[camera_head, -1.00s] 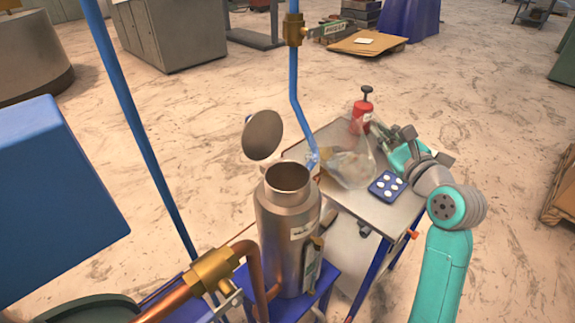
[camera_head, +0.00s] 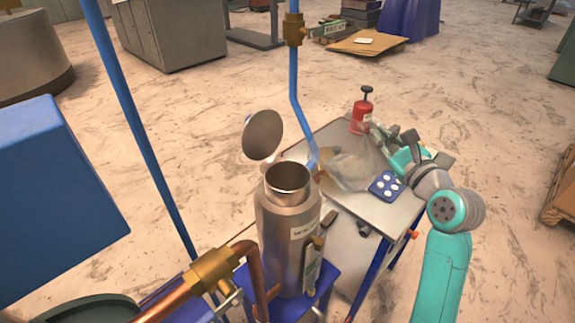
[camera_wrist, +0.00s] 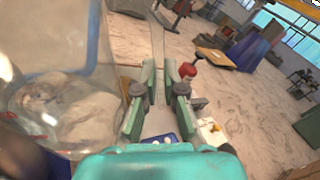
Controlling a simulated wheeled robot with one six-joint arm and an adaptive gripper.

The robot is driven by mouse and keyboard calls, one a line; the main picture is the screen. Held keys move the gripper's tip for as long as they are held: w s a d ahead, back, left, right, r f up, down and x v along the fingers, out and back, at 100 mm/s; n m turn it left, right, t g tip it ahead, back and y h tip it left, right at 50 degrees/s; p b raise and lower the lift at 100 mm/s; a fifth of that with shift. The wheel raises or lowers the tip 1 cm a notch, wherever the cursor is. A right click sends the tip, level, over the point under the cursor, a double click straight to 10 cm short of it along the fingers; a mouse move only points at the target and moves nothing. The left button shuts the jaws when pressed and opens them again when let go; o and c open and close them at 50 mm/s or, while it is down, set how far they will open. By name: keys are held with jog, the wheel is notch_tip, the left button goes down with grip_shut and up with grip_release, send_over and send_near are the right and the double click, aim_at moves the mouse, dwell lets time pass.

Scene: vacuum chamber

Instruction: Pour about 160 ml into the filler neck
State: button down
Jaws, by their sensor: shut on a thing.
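A steel canister (camera_head: 287,245) stands upright at centre, with its round filler neck (camera_head: 288,180) open at the top. A round grey lid (camera_head: 262,136) stands up behind the neck. My gripper (camera_head: 384,138) is to the right of the neck, over the small table. It is shut on a clear jug (camera_head: 352,170), which also fills the left of the wrist view (camera_wrist: 65,95). The jug appears tilted, on the neck's side of my gripper and apart from the neck. In the wrist view my fingers (camera_wrist: 158,85) close on a thin grey strip, probably its handle. The liquid level cannot be told.
A small table (camera_head: 395,215) carries a red pump bottle (camera_head: 362,118) and a blue dotted block (camera_head: 386,186). A blue pipe (camera_head: 294,85) rises close behind the neck. Copper pipework (camera_head: 212,268) is at the front left, beside a blue box (camera_head: 55,200).

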jog(key=w+d+f+m+p, duration=0.1)
jog(key=d+f+m+p, duration=0.1)
jog(key=f+m, duration=0.4)
jog(key=shift+d+f+p, duration=0.3)
jog(key=shift+d+f, duration=0.4)
jog(key=shift+f, duration=1.2)
jog(key=shift+w, duration=0.1)
